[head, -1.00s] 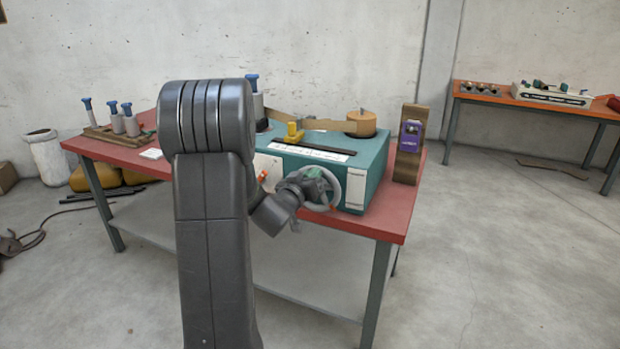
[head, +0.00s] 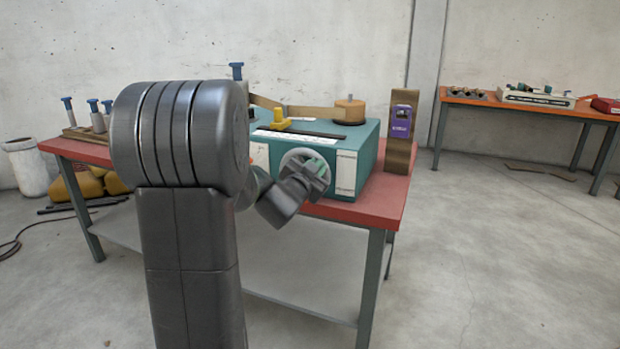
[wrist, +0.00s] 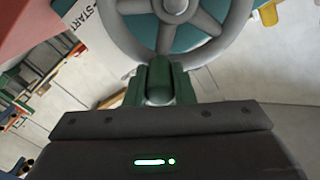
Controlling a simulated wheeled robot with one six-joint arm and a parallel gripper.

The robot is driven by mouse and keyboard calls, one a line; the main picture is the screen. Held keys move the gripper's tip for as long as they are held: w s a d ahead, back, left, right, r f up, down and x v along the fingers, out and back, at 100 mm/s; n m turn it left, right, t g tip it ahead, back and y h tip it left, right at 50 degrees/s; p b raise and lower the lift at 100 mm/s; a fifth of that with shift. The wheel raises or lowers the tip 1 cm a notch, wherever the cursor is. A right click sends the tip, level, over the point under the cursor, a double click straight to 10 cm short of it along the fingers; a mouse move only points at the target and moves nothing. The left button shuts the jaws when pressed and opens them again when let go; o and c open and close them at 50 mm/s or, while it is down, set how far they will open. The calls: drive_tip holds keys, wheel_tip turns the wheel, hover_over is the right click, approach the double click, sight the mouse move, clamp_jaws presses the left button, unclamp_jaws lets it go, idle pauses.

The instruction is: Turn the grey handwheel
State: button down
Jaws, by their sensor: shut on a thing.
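The grey handwheel (head: 297,157) is on the front face of the teal winder box (head: 368,160), partly hidden behind my gripper in the head view. In the wrist view the handwheel (wrist: 128,40) fills the top middle, with its hub and spokes showing over the teal face. My gripper (wrist: 160,72) has green fingers at the lower part of the wheel's rim and is shut on it.
The box stands on a red-topped bench (head: 372,209). A wooden block with a purple device (head: 401,122) stands at the bench's right end. A yellow piece (head: 280,120) and a wooden spool (head: 349,110) are on top of the box.

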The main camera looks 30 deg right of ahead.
sight(326, 178)
drive_tip(key=f+m+b, duration=0.1)
drive_tip(key=m+b, duration=0.1)
drive_tip(key=s+f+m+b, duration=0.1)
drive_tip(key=m+b, duration=0.1)
drive_tip(key=b, duration=0.1)
drive_tip(key=d+f+m+b, duration=0.1)
drive_tip(key=f+m+b, duration=0.1)
drive_tip(key=shift+s+f+m+b, duration=0.1)
drive_tip(key=shift+s+m+b, duration=0.05)
drive_tip(key=shift+m+b, duration=0.15)
drive_tip(key=shift+f+m+b, duration=0.5)
drive_tip(key=shift+m+b, duration=0.4)
drive_tip(key=shift+m, duration=0.05)
drive_tip(key=shift+f+m+b, duration=0.45)
drive_tip(key=shift+m+b, duration=0.5)
drive_tip(key=shift+m, duration=0.05)
drive_tip(key=shift+f+m+b, duration=0.5)
drive_tip(key=shift+m+b, duration=0.4)
drive_tip(key=shift+m, duration=0.05)
drive_tip(key=c, duration=1.2)
unclamp_jaws()
drive_tip(key=shift+c, duration=0.2)
drive_tip(key=shift+a, duration=0.1)
